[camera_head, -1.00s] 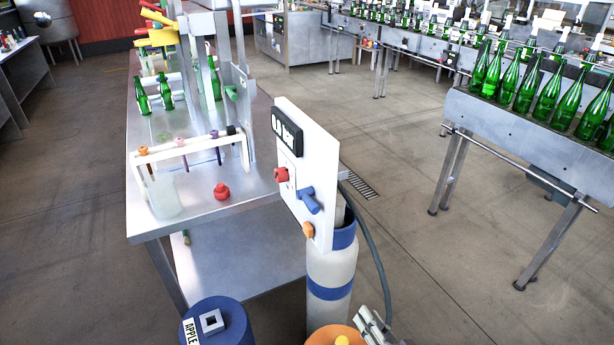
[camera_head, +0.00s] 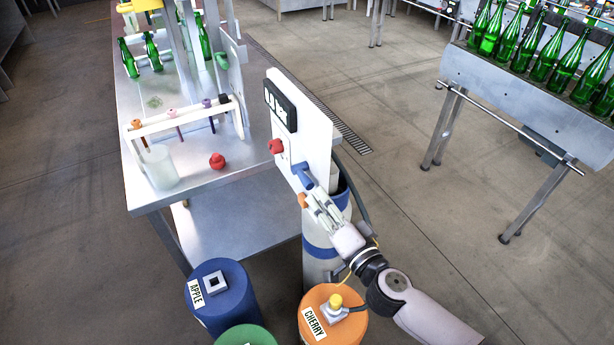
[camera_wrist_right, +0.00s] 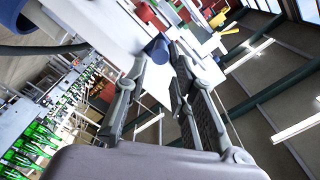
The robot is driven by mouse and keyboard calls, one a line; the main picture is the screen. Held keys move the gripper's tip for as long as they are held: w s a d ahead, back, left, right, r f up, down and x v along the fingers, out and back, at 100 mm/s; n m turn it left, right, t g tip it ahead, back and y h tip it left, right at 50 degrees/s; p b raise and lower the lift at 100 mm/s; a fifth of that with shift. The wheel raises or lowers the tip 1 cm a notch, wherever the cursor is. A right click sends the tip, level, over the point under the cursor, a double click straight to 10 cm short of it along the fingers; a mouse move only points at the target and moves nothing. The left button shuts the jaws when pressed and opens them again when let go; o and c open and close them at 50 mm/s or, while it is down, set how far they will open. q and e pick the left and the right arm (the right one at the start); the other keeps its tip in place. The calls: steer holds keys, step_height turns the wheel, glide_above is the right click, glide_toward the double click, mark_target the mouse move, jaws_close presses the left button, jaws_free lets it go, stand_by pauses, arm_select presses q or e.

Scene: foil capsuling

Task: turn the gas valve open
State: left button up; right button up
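A blue lever handle (camera_head: 303,176) sticks out from the panel's lower part, between a red knob (camera_head: 276,146) and an orange knob (camera_head: 303,200). My right gripper (camera_head: 318,206) is just below the blue handle, its fingers pointing at the panel. In the right wrist view the blue handle (camera_wrist_right: 157,46) is at the tips of the parted fingers (camera_wrist_right: 157,68); I cannot tell whether they touch it. My left gripper is not in view.
A metal table (camera_head: 190,195) with a test tube rack and a red stopper (camera_head: 217,160) stands left of the panel. Blue (camera_head: 232,295) and orange (camera_head: 316,335) drums stand in front. A conveyor with green bottles (camera_head: 540,105) is at the right. Floor between is clear.

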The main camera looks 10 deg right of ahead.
mark_target(307, 182)
steer(key=x, duration=0.7)
steer(key=shift+w+a+p, duration=0.15)
steer(key=shift+w+p, duration=0.15)
steer(key=shift+c, duration=0.2)
jaws_close()
